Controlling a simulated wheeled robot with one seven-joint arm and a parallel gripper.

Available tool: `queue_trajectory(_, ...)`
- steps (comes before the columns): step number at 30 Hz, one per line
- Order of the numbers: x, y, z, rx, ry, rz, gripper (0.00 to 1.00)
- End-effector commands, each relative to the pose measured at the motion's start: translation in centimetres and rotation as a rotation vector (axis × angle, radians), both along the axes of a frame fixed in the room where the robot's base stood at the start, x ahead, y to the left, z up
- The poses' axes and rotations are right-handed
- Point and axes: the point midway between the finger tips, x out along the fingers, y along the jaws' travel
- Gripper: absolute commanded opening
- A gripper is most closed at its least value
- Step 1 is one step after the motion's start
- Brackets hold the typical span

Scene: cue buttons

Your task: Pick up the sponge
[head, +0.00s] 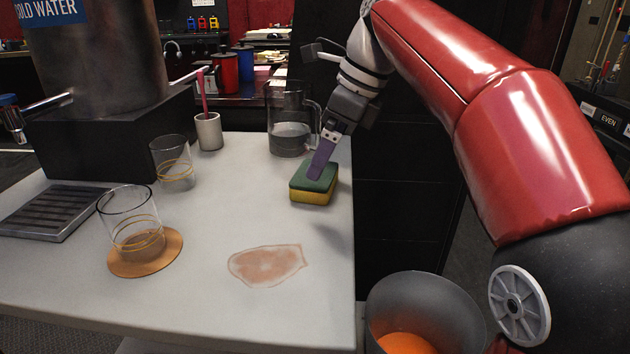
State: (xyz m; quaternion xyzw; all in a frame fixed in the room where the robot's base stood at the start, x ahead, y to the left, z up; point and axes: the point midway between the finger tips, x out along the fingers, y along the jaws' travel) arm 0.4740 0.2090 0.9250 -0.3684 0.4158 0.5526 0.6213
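The sponge (312,190) is a block with a green top and a yellow lower part. It lies flat on the white table near its right edge. My gripper (318,170) points down at the sponge from above, with its purple fingertip at the green top. I see the fingers from the side as one shape, so their gap is hidden. I cannot tell whether they touch the sponge.
A glass pitcher (291,130) stands just behind the sponge. A brown stain (267,265) marks the table in front. Two glasses (172,165), one on a round coaster (150,263), and a grey cup (209,133) stand left. A bin (425,300) is below the table's right edge.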

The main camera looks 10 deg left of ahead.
Motion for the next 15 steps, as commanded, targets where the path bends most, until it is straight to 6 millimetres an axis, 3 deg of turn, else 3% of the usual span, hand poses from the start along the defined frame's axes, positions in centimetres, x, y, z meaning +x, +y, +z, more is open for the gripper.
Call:
queue_trajectory(6, 0.2, 1.2, -3.3, -0.001, -0.001, 0.002, 1.0)
queue_trajectory(15, 0.2, 1.5, -3.9, -0.001, -0.002, 0.001, 1.0)
